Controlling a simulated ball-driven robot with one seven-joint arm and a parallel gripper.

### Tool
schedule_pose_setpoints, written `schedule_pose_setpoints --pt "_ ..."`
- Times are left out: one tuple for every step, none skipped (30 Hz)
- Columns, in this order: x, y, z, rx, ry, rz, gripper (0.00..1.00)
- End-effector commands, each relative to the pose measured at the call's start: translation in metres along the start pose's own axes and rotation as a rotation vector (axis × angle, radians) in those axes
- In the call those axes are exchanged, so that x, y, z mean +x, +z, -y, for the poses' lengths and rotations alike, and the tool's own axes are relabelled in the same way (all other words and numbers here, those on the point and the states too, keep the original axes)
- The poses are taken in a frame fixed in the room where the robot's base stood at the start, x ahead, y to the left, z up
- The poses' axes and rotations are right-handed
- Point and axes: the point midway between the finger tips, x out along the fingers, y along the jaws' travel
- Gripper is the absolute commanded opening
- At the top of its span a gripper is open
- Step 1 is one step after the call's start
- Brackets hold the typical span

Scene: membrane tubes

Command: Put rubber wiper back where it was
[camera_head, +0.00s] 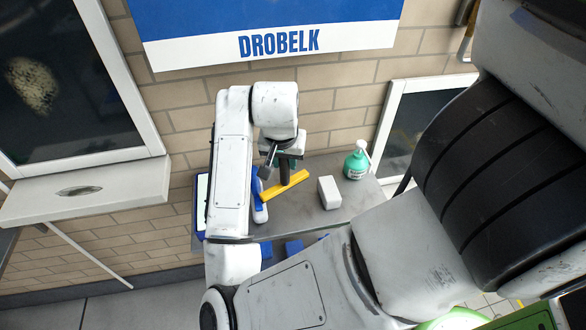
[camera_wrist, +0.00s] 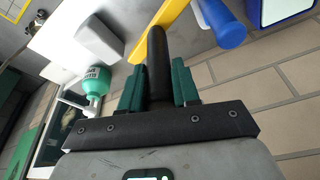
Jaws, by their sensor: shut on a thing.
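The rubber wiper has a yellow bar (camera_head: 286,186) and a black handle (camera_head: 284,171). My gripper (camera_head: 283,160) is shut on the handle, with the yellow bar below the jaws over the grey table (camera_head: 312,218). I cannot tell whether the bar touches the tabletop. In the wrist view, the black handle (camera_wrist: 157,50) stands between the green fingers of my gripper (camera_wrist: 157,85). The yellow bar (camera_wrist: 150,42) shows beyond it, cut off by the top edge.
A white block (camera_head: 329,192) and a green pump bottle (camera_head: 356,164) stand right of the wiper. A blue-and-white object (camera_head: 259,207) lies close on its left, beside a blue-framed item (camera_head: 200,205). A brick wall (camera_head: 330,110) is behind. Some bare tabletop lies in front.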

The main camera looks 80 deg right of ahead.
Motion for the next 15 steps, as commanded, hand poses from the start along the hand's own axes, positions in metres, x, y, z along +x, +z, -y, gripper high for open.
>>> schedule_pose_setpoints --pt "0.008 -0.003 -0.004 0.0 0.003 0.001 0.0" --pt "0.012 -0.004 -0.006 0.0 0.002 0.001 0.0" --pt "0.017 -0.005 -0.008 0.0 0.001 -0.001 0.0" --pt "0.02 -0.006 -0.009 0.0 0.001 0.0 0.0" --pt "0.022 -0.007 -0.01 -0.001 0.0 0.0 0.0" --pt "0.025 -0.008 -0.011 -0.001 0.0 0.0 0.0" --pt "0.026 -0.008 -0.011 -0.001 0.0 -0.001 0.0" --pt "0.028 -0.009 -0.012 -0.001 0.001 -0.001 0.0" --pt "0.03 -0.01 -0.014 -0.001 0.001 -0.001 0.0" --pt "0.034 -0.011 -0.015 0.0 0.002 -0.001 0.0" --pt "0.037 -0.012 -0.017 0.0 0.002 0.0 0.0" --pt "0.044 -0.011 -0.018 -0.002 0.001 0.001 0.0" --pt "0.049 -0.009 -0.017 -0.004 0.0 0.001 0.0" --pt "0.053 -0.007 -0.017 -0.003 0.001 0.002 0.0" --pt "0.058 -0.006 -0.017 -0.004 0.0 0.0 0.0"
